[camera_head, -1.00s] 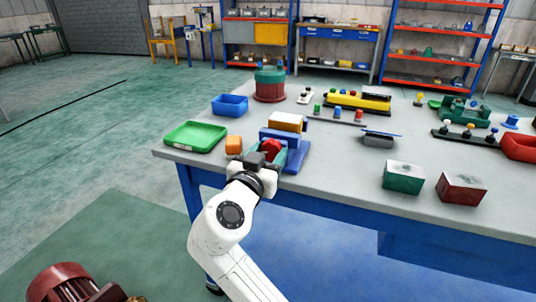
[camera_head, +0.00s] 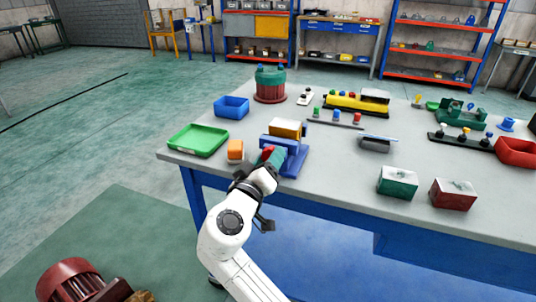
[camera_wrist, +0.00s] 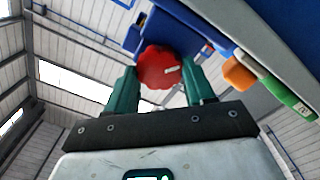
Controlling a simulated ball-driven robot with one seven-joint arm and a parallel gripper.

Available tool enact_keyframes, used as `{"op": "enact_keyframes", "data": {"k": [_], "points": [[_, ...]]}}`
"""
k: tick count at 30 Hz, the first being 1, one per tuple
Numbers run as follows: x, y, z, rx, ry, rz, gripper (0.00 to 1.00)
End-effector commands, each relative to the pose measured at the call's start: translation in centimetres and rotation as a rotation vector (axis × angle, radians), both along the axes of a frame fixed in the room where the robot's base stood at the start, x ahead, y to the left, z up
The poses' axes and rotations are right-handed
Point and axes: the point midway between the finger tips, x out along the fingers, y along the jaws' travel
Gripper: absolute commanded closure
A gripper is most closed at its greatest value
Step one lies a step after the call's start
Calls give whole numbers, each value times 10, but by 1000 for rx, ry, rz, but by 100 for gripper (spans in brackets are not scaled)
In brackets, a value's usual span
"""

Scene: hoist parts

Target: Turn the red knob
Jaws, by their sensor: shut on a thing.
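The red knob (camera_head: 267,152) is on the front of a blue stand (camera_head: 291,157) near the table's left front edge. In the wrist view the round, lobed knob (camera_wrist: 158,66) shows a white mark at its right side. My gripper (camera_wrist: 164,84) has one green finger on each side of the knob and is shut on it. In the head view my gripper (camera_head: 273,158) partly hides the knob.
A small orange block (camera_head: 235,150), a green tray (camera_head: 197,139) and a blue bin (camera_head: 231,106) lie left of the stand. A dark grey box (camera_head: 375,145) stands to its right. The table's front edge (camera_head: 330,197) runs close to my arm.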

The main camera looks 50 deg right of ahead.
Motion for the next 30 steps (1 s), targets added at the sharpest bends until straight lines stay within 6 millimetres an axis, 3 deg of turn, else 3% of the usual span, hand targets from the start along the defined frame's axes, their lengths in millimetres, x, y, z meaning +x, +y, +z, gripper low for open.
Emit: {"op": "enact_keyframes", "data": {"k": [15,30], "points": [[2,1,2,-157,431,3,77],[2,2,-1,-230,626,5,77]]}}
